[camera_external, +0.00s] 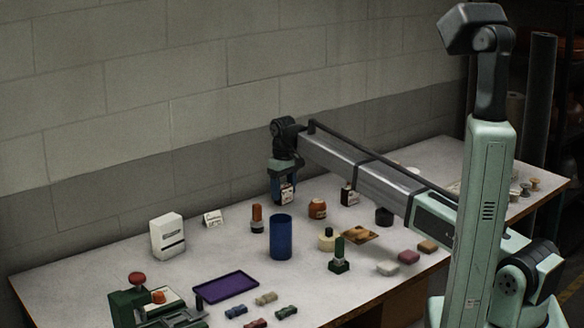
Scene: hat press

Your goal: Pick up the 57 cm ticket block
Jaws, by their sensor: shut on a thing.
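My gripper (283,188) points down above the table, left of the picture's middle right. It is shut on a small ticket block (288,195) with a white face and dark edges. The block hangs between the fingers, behind the blue cylinder. Its printing is too small to read, so I cannot tell whether it is the 57 cm one. Whether it clears the tabletop is hard to tell. A similar white and dark block (349,196) stands to the right, apart from my gripper.
A tall blue cylinder (280,238) stands just in front of my gripper. An orange jar (318,209) and an orange-topped stamp (257,218) are close by. A white box (167,236), a purple tray (226,286) and a green press (135,302) are at the left.

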